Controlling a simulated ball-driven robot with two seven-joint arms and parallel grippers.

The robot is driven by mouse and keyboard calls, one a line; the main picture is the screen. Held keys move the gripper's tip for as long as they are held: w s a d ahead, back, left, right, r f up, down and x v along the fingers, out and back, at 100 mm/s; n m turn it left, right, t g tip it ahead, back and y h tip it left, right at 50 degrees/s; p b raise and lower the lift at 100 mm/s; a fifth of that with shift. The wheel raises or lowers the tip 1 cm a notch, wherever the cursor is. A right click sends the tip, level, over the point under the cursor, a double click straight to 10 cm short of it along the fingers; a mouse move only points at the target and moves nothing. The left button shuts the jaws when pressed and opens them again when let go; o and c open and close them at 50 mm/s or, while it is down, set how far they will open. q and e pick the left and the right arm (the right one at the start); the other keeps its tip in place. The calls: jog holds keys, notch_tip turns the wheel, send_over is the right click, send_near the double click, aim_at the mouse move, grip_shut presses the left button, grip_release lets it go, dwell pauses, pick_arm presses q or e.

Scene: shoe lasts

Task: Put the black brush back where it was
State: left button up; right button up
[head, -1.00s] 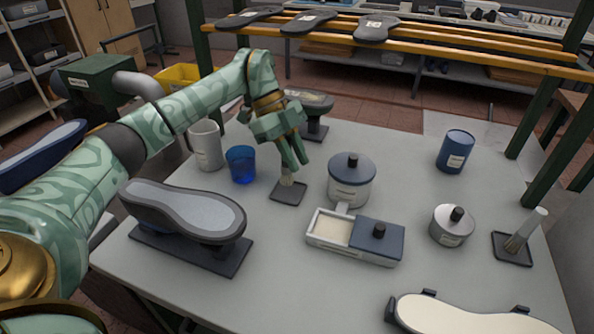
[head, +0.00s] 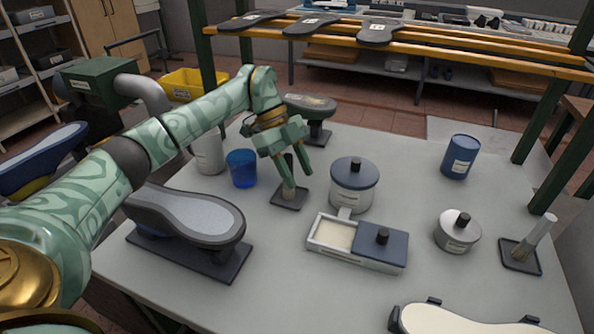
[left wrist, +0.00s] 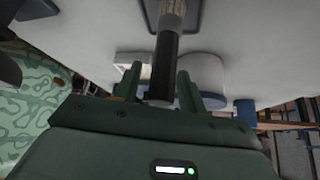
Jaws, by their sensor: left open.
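The black brush (head: 288,188) stands upright, bristles down, on a small dark square pad (head: 290,203) on the grey table. Its black handle shows in the left wrist view (left wrist: 164,65), with pale bristles against the dark pad. My left gripper (head: 297,175) is open at the brush's handle, with its fingers spread apart. In the left wrist view the handle's end lies between the two fingers (left wrist: 157,85), with gaps on both sides. My right gripper is in neither view.
A blue cup (head: 242,168) and a white mug (head: 208,155) stand left of the pad. A blue-lidded pot (head: 352,190) and a partitioned box (head: 325,248) stand close on its right. A shoe last (head: 185,215) is in front. A pale-handled brush (head: 530,240) stands far right.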

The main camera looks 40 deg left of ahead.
pick_arm(q)
jog(key=p+v, duration=0.3)
jog(key=v, duration=0.8)
jog(key=shift+r, duration=0.25)
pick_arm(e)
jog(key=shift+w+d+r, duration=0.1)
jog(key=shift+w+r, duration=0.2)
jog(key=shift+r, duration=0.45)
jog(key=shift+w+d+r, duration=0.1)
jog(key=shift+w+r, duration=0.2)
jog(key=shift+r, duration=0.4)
pick_arm(q)
jog(key=shift+a, duration=0.1)
